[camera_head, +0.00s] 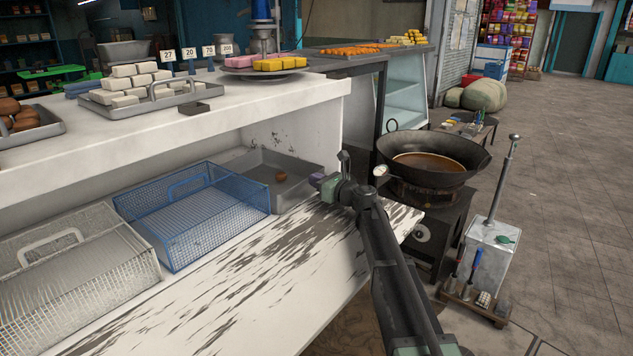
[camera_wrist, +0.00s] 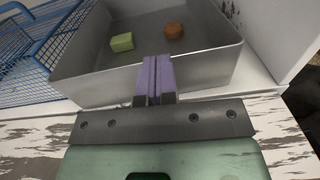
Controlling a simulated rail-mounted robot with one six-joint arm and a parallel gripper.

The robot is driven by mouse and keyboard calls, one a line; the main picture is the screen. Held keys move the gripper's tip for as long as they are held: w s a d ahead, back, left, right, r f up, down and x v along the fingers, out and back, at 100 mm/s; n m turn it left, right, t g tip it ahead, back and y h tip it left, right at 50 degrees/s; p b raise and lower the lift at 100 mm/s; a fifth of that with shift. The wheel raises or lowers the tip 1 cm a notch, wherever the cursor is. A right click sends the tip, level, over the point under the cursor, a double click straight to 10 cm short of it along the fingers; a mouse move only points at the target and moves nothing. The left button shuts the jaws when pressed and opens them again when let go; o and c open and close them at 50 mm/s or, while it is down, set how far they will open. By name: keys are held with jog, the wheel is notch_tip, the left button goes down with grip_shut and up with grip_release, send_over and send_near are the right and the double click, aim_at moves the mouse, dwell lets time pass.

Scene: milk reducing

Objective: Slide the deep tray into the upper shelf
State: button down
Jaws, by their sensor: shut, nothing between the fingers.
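The deep tray (camera_head: 262,166) is a grey metal tray with raised walls. It sits on the white shelf (camera_head: 250,245) under the counter top, right of the blue wire basket, with its far part under the overhang. A brown round piece (camera_head: 281,176) lies in it. The wrist view shows the tray's front wall (camera_wrist: 205,72), the brown piece (camera_wrist: 174,30) and a green block (camera_wrist: 122,42) inside. My gripper (camera_head: 318,182) is at the tray's front side. Its purple fingers (camera_wrist: 155,62) are together and empty, in front of the wall; I cannot tell whether they touch it.
A blue wire basket (camera_head: 205,222) stands close left of the tray, with a silver wire basket (camera_head: 75,262) further left. The white counter top (camera_head: 230,118) carries trays of goods above. A wok (camera_head: 430,155) stands right of my arm. The shelf's front strip is clear.

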jog(key=v, duration=1.3)
jog(key=shift+s+d, duration=0.25)
jog(key=shift+d, duration=0.05)
jog(key=c, duration=1.8)
grip_release()
